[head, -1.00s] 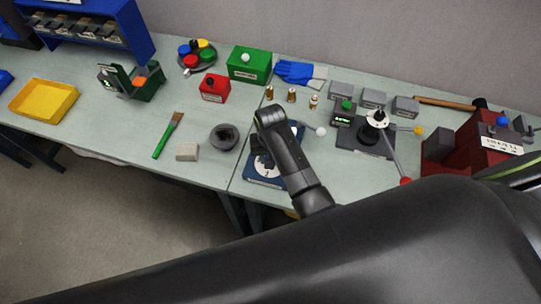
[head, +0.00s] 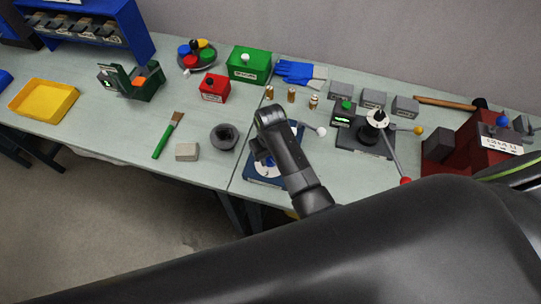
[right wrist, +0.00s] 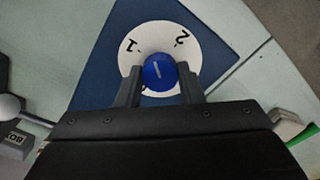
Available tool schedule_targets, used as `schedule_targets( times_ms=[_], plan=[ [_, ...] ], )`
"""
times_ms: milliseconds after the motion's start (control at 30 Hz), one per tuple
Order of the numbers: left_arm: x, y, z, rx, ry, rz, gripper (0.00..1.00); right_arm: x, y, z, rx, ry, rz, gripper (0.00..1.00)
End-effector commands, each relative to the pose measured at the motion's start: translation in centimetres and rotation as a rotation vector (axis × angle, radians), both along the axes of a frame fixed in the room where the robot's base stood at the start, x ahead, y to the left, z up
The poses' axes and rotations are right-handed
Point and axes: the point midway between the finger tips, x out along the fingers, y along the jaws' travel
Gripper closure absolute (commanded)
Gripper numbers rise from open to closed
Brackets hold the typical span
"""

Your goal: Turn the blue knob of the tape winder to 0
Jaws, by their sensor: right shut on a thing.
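The blue knob (right wrist: 159,72) sits at the middle of a round white dial (right wrist: 160,38) on a dark blue plate (right wrist: 98,72) in the right wrist view. Marks 1 and 2 show on the dial's far side; its near part is hidden by my fingers and gripper body. The knob's white line runs nearly up the picture, leaning slightly left, between 1 and 2. My right gripper (right wrist: 159,80) is shut on the knob, one finger on each side. In the head view my right gripper (head: 263,150) covers much of the blue-based unit (head: 258,181). My left gripper is out of view.
A grey bowl (head: 223,136) and a beige block (head: 187,152) lie left of the unit. A lever device (head: 365,140) with a red-tipped handle stands right of it. A white ball-ended rod (head: 321,131) is close by. A red machine (head: 480,150) stands far right.

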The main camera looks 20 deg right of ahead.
Motion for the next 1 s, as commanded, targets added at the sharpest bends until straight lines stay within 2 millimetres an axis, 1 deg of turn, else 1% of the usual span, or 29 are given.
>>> schedule_targets(
  times_ms=[100,200,300,600,667,900,1000],
  plan=[
    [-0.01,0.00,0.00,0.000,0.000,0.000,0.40,0.01,-0.02,0.00,0.000,0.000,0.114,0.93],
    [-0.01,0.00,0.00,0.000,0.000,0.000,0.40,0.01,-0.02,0.00,0.000,0.000,0.189,0.93],
    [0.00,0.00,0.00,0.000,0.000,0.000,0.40,0.01,-0.02,0.00,0.000,0.000,0.221,0.93],
    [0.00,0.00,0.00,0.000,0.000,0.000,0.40,0.01,-0.02,0.00,0.000,0.000,0.236,0.93],
    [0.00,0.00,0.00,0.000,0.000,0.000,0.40,0.01,-0.02,0.00,0.000,0.000,0.270,0.93],
    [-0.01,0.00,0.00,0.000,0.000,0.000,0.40,0.01,-0.02,0.01,0.000,0.000,0.483,0.93],
    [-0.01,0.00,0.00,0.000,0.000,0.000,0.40,0.01,-0.03,0.00,0.000,0.000,0.521,0.93]
  ],
)
